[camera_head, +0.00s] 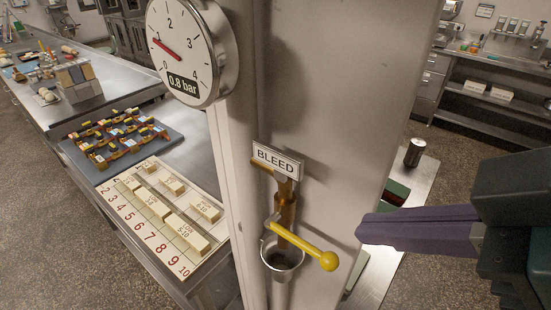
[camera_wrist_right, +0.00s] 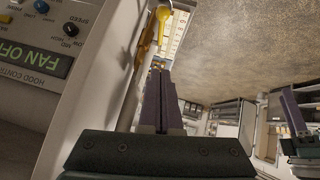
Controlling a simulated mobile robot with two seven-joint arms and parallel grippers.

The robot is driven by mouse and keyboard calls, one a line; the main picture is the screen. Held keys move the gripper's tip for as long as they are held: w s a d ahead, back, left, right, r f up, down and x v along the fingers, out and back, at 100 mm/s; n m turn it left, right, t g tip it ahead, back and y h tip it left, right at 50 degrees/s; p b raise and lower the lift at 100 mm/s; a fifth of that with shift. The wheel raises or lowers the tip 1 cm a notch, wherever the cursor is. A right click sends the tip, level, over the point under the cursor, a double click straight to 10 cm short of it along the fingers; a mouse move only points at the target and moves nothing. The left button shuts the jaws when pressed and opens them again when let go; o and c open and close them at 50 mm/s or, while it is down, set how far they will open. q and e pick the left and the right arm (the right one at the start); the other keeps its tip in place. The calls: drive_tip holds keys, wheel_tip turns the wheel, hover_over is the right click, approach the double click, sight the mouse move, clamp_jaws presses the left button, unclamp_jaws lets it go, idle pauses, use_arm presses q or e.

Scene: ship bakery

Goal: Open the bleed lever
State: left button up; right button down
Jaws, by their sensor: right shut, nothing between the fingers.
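The yellow bleed lever (camera_head: 305,248) sits on a brass valve (camera_head: 286,205) under a BLEED sign (camera_head: 277,161). It slants down to the right across the pipe, ending in a round knob. In the right wrist view the lever's knob (camera_wrist_right: 163,13) is beyond the fingertips. My right gripper (camera_head: 362,231) is shut and empty, to the right of the knob and apart from it. Its purple fingers show in the right wrist view (camera_wrist_right: 160,74). What looks like my left gripper (camera_wrist_right: 293,113) is at the right edge there; its jaw opening is unclear.
A metal cup (camera_head: 283,262) hangs under the valve. A pressure gauge (camera_head: 184,45) above left reads 0.8 bar. A steel column (camera_head: 340,110) stands behind the valve. A numbered board (camera_head: 128,219) lies on the left counter. A dark can (camera_head: 414,152) stands behind right.

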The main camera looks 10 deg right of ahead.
wheel_tip(320, 180, down, 2)
drive_tip(key=w+b, duration=0.2)
drive_tip(key=p, duration=0.2)
hover_over(299, 241)
drive_tip(key=s, duration=0.3)
wheel_tip(299, 241, down, 5)
drive_tip(key=shift+w+d+f+p, duration=0.1)
drive_tip(key=shift+d+f+p, duration=0.2)
drive_tip(key=shift+f, duration=0.65)
drive_tip(key=shift+w+d+f+p, duration=0.1)
drive_tip(key=shift+d+f+p, duration=0.2)
drive_tip(key=shift+f, duration=0.6)
drive_tip(key=shift+f, duration=0.1)
